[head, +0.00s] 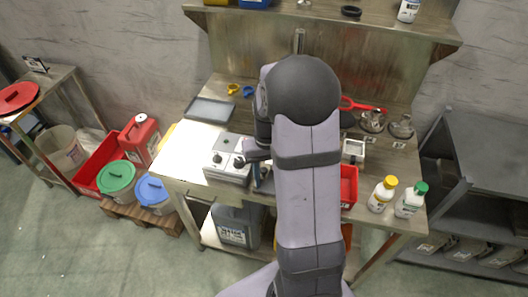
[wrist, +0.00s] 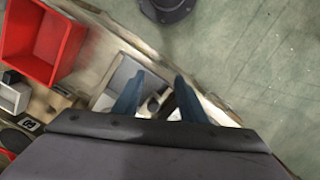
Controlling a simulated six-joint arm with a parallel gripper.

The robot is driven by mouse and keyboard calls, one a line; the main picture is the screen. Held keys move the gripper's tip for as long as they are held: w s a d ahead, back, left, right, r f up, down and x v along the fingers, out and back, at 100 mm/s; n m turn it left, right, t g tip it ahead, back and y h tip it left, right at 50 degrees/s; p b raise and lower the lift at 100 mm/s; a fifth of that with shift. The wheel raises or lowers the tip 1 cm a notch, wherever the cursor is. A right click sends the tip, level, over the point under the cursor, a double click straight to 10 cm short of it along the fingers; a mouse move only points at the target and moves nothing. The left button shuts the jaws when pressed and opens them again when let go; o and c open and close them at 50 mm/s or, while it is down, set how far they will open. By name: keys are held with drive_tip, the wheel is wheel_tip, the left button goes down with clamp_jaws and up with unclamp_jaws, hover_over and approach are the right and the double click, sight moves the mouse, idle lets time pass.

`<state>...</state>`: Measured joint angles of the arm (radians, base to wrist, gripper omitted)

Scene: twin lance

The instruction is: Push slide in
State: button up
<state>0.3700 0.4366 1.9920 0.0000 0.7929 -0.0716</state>
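A pale metal box (head: 228,160) with small round knobs on its top stands near the front edge of the workbench in the head view. The slide cannot be told apart clearly. In the wrist view, my gripper (wrist: 155,90) has two blue-grey fingers standing apart. A pale metal part (wrist: 122,75) with a dark round piece (wrist: 153,103) shows between and behind the fingers. I cannot tell whether the fingers touch it. In the head view my arm hides much of the gripper, which is at the box's right side.
A red bin (head: 349,186) stands right of my arm, with white bottles (head: 381,195) farther right. A grey tray (head: 211,109) lies behind the box. Below the front edge is floor and a dark canister (head: 236,226).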

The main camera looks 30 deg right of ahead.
sight(264, 169)
drive_tip(key=shift+n+t+h, duration=0.3)
drive_tip(key=shift+n+t, duration=0.4)
drive_tip(key=w+r, duration=0.1)
drive_tip(key=w, duration=0.1)
drive_tip(key=w+d+r, duration=0.1)
drive_tip(key=w, duration=0.1)
drive_tip(key=w+d+r, duration=0.1)
drive_tip(key=w, duration=0.1)
drive_tip(key=shift+w+d+r, duration=0.15)
drive_tip(key=shift+r, duration=0.15)
drive_tip(key=shift+r+n, duration=0.5)
drive_tip(key=shift+n, duration=0.3)
drive_tip(key=shift+s, duration=0.2)
drive_tip(key=shift+f+p, duration=1.05)
drive_tip(key=shift+f, duration=2.65)
drive_tip(key=shift+c, duration=0.3)
clamp_jaws()
